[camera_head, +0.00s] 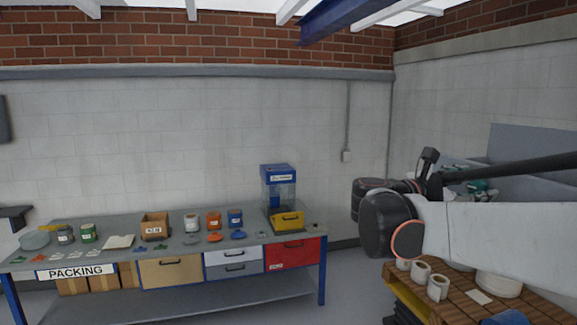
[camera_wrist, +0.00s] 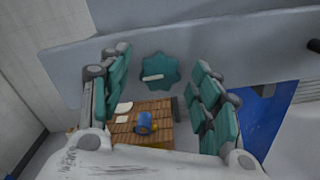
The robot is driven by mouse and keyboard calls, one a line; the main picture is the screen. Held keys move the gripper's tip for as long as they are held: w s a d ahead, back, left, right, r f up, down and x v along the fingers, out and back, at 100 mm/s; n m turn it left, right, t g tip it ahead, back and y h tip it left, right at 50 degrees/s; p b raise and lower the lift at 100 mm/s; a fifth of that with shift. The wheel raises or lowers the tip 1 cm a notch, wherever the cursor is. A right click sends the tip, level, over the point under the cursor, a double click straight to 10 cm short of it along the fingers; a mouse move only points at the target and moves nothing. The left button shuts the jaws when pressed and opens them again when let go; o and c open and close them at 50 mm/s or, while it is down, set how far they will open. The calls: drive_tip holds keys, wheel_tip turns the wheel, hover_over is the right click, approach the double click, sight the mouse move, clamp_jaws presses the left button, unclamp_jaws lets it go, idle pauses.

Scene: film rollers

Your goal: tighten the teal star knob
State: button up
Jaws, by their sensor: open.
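The teal star knob (camera_wrist: 166,66) faces my wrist camera on a grey panel (camera_wrist: 235,42), with a short pale bar mark across its face. My gripper (camera_wrist: 161,62) is open, with one teal padded finger left of the knob and one right of it in the picture. Gaps show between the knob and both fingers, and I cannot tell how far the knob lies beyond the fingertips. In the head view the grey panel (camera_head: 533,148) stands at the right; my arm covers much of that area, and I cannot separate the knob from the small teal parts there.
A wooden pallet top (camera_head: 458,290) with white rolls (camera_head: 437,288) lies below my arm. A blue roll (camera_wrist: 144,122) shows beneath the gripper. A packing bench (camera_head: 180,255) with tins and boxes stands along the wall at left. A dark rod (camera_head: 515,166) crosses near the panel.

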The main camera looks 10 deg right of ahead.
drive_tip(key=shift+d, duration=0.4)
drive_tip(key=shift+w, duration=0.1)
drive_tip(key=shift+c, duration=0.2)
drive_tip(key=c, duration=1)
drive_tip(key=shift+m, duration=0.3)
drive_tip(key=shift+s+a+m+b, duration=0.15)
drive_tip(key=shift+m+b, duration=0.55)
drive_tip(key=shift+m, duration=3.55)
drive_tip(key=shift+s+a+m+b, duration=0.1)
drive_tip(key=shift+m+b, duration=0.6)
drive_tip(key=shift+m, duration=3.55)
drive_tip(key=shift+d, duration=0.1)
